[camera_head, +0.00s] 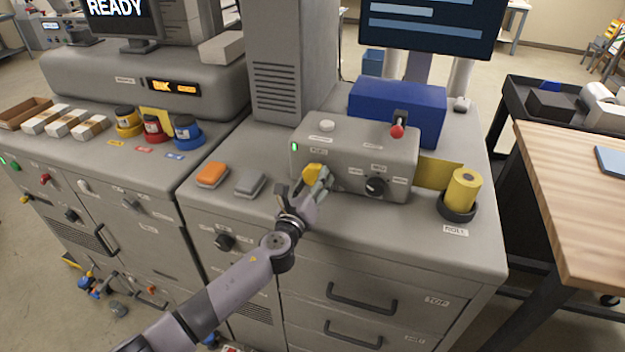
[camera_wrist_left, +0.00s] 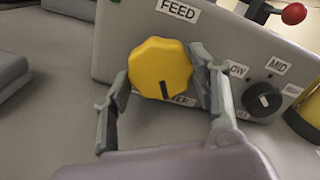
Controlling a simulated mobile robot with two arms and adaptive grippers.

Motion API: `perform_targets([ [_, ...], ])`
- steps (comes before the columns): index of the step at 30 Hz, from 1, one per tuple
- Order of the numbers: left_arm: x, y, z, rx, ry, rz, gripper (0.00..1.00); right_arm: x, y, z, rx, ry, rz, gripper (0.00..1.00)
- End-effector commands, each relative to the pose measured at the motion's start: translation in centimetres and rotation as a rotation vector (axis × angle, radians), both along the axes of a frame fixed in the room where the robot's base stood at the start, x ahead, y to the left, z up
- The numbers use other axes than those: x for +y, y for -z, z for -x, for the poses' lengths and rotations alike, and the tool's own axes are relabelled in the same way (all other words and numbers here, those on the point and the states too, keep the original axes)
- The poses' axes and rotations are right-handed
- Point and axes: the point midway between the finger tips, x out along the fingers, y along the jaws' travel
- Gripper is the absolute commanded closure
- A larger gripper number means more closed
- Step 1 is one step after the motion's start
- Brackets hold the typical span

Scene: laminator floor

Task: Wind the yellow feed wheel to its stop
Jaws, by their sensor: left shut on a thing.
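The yellow feed wheel (camera_head: 312,172) is on the front of the grey laminator unit (camera_head: 345,140), at its left end. My left gripper (camera_head: 318,183) reaches it from the front and is shut on it. In the left wrist view the wheel (camera_wrist_left: 160,66) is an octagonal knob below the FEED label (camera_wrist_left: 179,10), between the fingers of my left gripper (camera_wrist_left: 161,76). A dark pointer mark shows near the wheel's lower edge. My right gripper is not in view.
Right of the wheel sit a black dial (camera_head: 376,187) and a red-knobbed lever (camera_head: 397,131). A yellow roll (camera_head: 463,189) stands at the cabinet's right. Orange (camera_head: 212,174) and grey (camera_head: 250,183) blocks lie left of my gripper. The counter's front strip is mostly clear.

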Motion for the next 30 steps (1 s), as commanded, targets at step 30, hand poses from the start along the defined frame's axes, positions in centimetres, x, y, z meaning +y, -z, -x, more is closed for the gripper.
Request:
perform_targets([
  [30, -0.04, 0.17, 0.06, -0.055, 0.001, -0.177, 0.41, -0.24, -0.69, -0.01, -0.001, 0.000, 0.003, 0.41],
])
